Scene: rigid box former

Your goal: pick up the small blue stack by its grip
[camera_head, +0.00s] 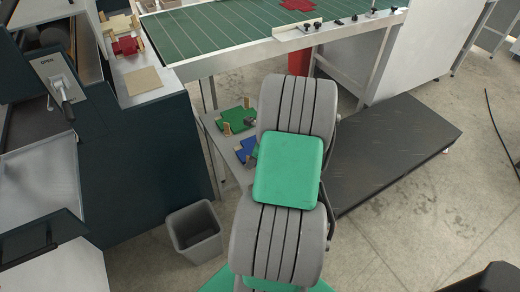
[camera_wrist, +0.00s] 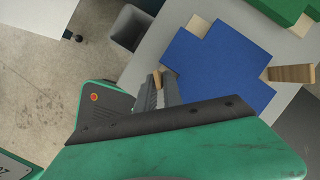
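The small blue stack (camera_wrist: 220,70) is a cross-shaped pile of blue sheets lying on a light grey side table. It also shows in the head view (camera_head: 246,146), partly hidden by my arm. One wooden grip (camera_wrist: 291,73) stands at its right side in the wrist view. Another wooden grip (camera_wrist: 157,78) shows at its left edge, between the fingertips of my gripper (camera_wrist: 160,88). The fingers are close around this grip. I cannot tell whether they press on it. In the head view my arm hides the gripper.
A green stack (camera_head: 238,119) with wooden grips lies beside the blue one on the side table (camera_head: 212,125). A grey bin (camera_head: 194,232) stands on the floor in front. A dark low platform (camera_head: 395,150) is at right. A green-topped conveyor table (camera_head: 230,35) is behind.

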